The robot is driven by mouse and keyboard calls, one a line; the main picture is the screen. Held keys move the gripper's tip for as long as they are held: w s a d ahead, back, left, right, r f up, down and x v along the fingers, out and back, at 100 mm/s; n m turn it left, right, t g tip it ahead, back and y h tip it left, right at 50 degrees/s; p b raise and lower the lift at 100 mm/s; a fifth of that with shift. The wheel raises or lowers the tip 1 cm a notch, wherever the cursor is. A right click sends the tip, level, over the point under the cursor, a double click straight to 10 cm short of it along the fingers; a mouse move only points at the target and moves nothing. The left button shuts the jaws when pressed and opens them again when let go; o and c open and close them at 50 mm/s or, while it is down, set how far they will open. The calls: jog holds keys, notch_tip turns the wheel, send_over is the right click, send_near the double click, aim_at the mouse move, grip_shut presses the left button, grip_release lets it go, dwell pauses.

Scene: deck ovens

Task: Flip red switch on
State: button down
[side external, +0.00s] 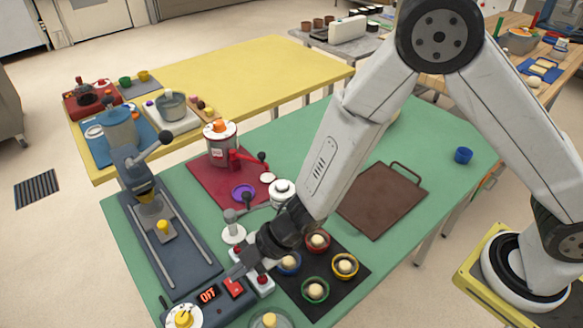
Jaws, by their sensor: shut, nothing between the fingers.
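The red switch (233,287) sits on the dark front panel of the machine at the lower left of the green table. A small display (207,295) to its left shows red letters that look like "OFF". My gripper (240,270) is shut and empty, pointing down and left just above and behind the red switch. I cannot tell whether its tips touch the switch or the panel.
A yellow-topped dial (184,317) is left of the display. A white block with a red button (262,281) stands close right of the switch. A black mat (333,292) with several coloured rings holding pale balls lies to the right. A brown board (381,201) lies beyond it.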

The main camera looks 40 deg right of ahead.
aim_at(229, 283)
jog(key=shift+w+d+f, duration=0.1)
jog(key=shift+w+f, duration=0.25)
jog(key=shift+f, duration=0.55)
jog(key=shift+w+f, duration=0.35)
jog(key=shift+f, duration=0.5)
jog(key=shift+w+f, duration=0.15)
jog(key=shift+f, duration=0.1)
jog(key=shift+s, duration=0.8)
jog(key=shift+r, duration=0.1)
jog(key=shift+r, duration=0.1)
